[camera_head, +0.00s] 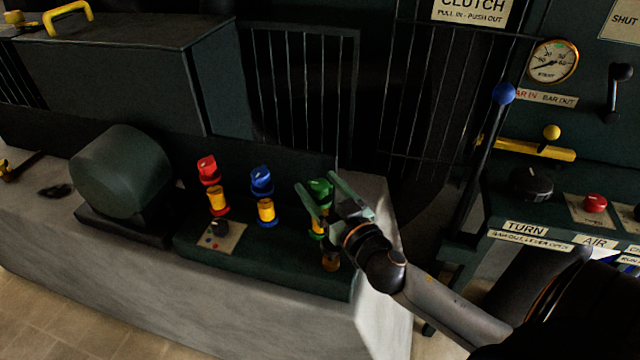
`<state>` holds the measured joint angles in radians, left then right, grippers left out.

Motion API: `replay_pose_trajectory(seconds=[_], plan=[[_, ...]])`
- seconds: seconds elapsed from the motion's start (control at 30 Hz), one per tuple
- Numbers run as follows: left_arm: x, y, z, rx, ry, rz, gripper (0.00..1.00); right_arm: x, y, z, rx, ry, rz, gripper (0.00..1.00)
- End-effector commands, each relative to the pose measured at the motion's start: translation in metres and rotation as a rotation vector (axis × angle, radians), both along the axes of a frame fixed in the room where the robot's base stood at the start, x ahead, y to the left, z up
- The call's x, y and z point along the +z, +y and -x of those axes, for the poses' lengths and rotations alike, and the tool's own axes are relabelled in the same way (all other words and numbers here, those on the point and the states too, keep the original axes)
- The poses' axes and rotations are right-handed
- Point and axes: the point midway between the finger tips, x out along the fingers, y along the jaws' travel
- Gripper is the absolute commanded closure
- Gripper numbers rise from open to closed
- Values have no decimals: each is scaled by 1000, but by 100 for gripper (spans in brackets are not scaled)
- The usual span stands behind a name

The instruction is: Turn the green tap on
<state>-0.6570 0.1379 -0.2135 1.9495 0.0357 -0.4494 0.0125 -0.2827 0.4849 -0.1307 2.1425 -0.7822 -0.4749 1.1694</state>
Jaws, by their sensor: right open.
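The green tap has a green handle (320,187) on a yellow body, at the right end of a row of taps on a dark plinth. My right gripper (315,180) reaches in from the right with its two pale green fingers apart. In the picture the fingers lie on either side of the green handle. I cannot tell whether they touch it. The gripper and wrist hide part of the tap's body. My left gripper is out of view.
A red tap (208,170) and a blue tap (261,180) stand to the left, with a small black knob plate (219,236) in front. A dark green motor housing (120,172) is further left. The control panel with a blue-knobbed lever (503,94) and red button (596,203) is at right.

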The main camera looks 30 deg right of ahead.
Motion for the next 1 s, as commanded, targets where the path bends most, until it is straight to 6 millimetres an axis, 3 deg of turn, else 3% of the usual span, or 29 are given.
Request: replay_pose_trajectory(seconds=[0.33, 1.0], plan=[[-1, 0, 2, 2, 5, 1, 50, 0, 0, -3, 1, 0, 0, 24], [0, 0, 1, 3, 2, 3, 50, 0, 0, -3, 1, 0, 0, 99]])
